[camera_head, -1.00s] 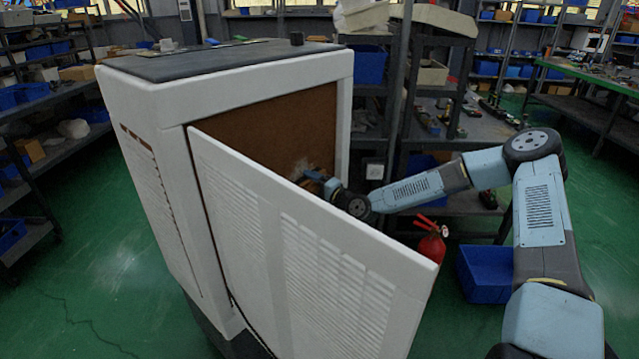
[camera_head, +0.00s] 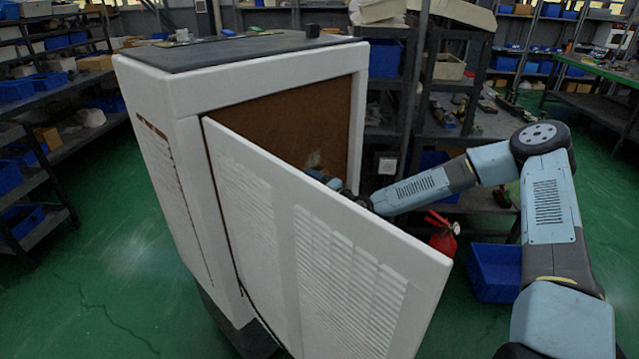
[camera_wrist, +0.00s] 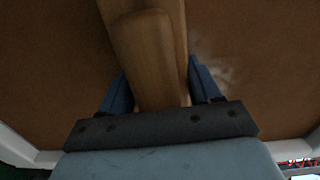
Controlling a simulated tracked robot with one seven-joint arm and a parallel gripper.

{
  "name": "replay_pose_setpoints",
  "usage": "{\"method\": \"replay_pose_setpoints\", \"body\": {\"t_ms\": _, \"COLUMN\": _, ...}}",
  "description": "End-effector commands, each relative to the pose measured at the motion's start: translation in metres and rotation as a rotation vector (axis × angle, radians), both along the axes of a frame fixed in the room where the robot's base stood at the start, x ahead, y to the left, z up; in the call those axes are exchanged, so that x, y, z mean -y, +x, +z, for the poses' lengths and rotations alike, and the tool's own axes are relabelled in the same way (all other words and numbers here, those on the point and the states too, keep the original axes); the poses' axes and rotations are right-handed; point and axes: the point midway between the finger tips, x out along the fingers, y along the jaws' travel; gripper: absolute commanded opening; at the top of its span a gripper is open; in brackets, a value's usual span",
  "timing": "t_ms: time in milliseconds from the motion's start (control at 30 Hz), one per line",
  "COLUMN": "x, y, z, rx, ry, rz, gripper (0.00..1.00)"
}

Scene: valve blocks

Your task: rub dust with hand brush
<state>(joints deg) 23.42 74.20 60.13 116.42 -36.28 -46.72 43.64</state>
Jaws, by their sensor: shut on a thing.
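My gripper (camera_wrist: 160,88) has its blue fingers on both sides of a wooden brush handle (camera_wrist: 148,48) and is shut on it. The brush's bristles are not in sight in the wrist view. A pale, smeared dust patch (camera_wrist: 215,72) lies on the brown panel, right of the handle. In the head view the dust (camera_head: 313,160) shows on the brown inner panel (camera_head: 290,125) of a white cabinet (camera_head: 165,110). There my gripper is just below the dust, largely hidden behind the cabinet door's top edge. I cannot tell whether the brush touches the panel.
The white louvred door (camera_head: 330,250) stands open between my body camera and the gripper. My forearm reaches over from the right. A red fire extinguisher (camera_head: 443,238) and a blue bin (camera_head: 495,270) stand on the green floor below. Shelves line the back.

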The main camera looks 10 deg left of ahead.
Motion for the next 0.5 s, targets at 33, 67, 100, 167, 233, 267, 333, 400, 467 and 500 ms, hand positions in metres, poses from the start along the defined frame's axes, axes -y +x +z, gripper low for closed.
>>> {"method": "replay_pose_setpoints", "body": {"t_ms": 33, "x": -0.001, "y": -0.001, "z": 0.000, "rx": 0.001, "ry": 0.001, "rz": 0.000, "gripper": 0.14}}
{"method": "replay_pose_setpoints", "body": {"t_ms": 67, "x": -0.002, "y": -0.002, "z": 0.000, "rx": 0.001, "ry": 0.001, "rz": 0.001, "gripper": 0.14}}
{"method": "replay_pose_setpoints", "body": {"t_ms": 100, "x": -0.003, "y": -0.003, "z": 0.000, "rx": 0.001, "ry": 0.001, "rz": 0.001, "gripper": 0.14}}
{"method": "replay_pose_setpoints", "body": {"t_ms": 167, "x": -0.006, "y": -0.006, "z": 0.000, "rx": 0.001, "ry": 0.001, "rz": 0.001, "gripper": 0.14}}
{"method": "replay_pose_setpoints", "body": {"t_ms": 233, "x": -0.009, "y": -0.010, "z": 0.000, "rx": 0.000, "ry": 0.000, "rz": 0.001, "gripper": 0.14}}
{"method": "replay_pose_setpoints", "body": {"t_ms": 267, "x": -0.010, "y": -0.011, "z": 0.000, "rx": 0.000, "ry": 0.000, "rz": 0.001, "gripper": 0.14}}
{"method": "replay_pose_setpoints", "body": {"t_ms": 333, "x": -0.013, "y": -0.015, "z": 0.000, "rx": 0.000, "ry": 0.000, "rz": 0.001, "gripper": 0.14}}
{"method": "replay_pose_setpoints", "body": {"t_ms": 400, "x": -0.017, "y": -0.019, "z": 0.000, "rx": 0.000, "ry": 0.000, "rz": 0.000, "gripper": 0.14}}
{"method": "replay_pose_setpoints", "body": {"t_ms": 467, "x": -0.020, "y": -0.022, "z": 0.000, "rx": 0.000, "ry": 0.000, "rz": 0.001, "gripper": 0.14}}
{"method": "replay_pose_setpoints", "body": {"t_ms": 500, "x": -0.021, "y": -0.024, "z": 0.000, "rx": 0.000, "ry": 0.000, "rz": 0.001, "gripper": 0.14}}
